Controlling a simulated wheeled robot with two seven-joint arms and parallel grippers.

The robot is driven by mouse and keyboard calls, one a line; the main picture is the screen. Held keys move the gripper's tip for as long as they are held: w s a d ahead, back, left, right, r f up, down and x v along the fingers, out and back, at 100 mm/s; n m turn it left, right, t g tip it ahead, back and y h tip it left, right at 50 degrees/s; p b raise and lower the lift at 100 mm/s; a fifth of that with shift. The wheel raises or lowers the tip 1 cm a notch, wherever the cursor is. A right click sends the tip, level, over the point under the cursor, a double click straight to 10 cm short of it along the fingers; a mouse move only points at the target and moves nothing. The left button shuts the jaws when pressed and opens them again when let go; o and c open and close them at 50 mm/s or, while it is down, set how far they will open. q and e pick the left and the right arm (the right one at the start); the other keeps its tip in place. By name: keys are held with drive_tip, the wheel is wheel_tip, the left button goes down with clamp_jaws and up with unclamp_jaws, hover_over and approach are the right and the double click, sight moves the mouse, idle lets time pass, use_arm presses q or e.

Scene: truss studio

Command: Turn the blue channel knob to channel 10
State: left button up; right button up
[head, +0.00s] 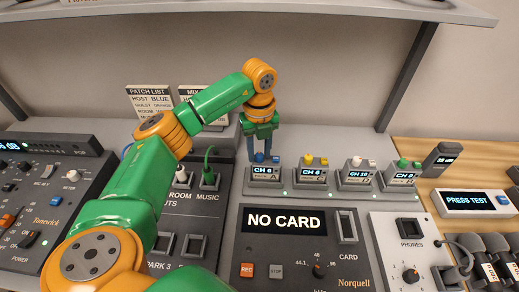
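The blue channel knob (260,158) sits on top of the leftmost small grey channel box (250,184). That box's display (266,171) reads CH 6, with a letter A below it. My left gripper (262,153) points down over this box. Its two dark blue fingers are apart, one on each side of the knob as seen from here. I see no finger clearly touching the knob. A small blue button (276,159) is close to the right finger. My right gripper is not in the head view.
To the right stand similar boxes with a yellow knob (309,159), a white knob (357,161) and a green knob (403,162), reading CH 6, CH 10 and CH 9. A recorder panel (300,255) showing NO CARD is in front. A shelf (330,10) hangs above.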

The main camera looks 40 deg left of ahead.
use_arm(q)
clamp_jaws()
drive_tip(key=shift+m, duration=0.6)
drive_tip(key=m+p, duration=0.1)
drive_tip(key=m, duration=0.1)
drive_tip(key=shift+r+m, duration=0.1)
drive_tip(key=shift+m, duration=0.2)
drive_tip(key=m, duration=0.4)
drive_tip(key=shift+m, duration=0.3)
drive_tip(key=m, duration=0.5)
drive_tip(key=shift+p, duration=0.3)
drive_tip(key=m, duration=0.6)
drive_tip(key=shift+m, duration=0.3)
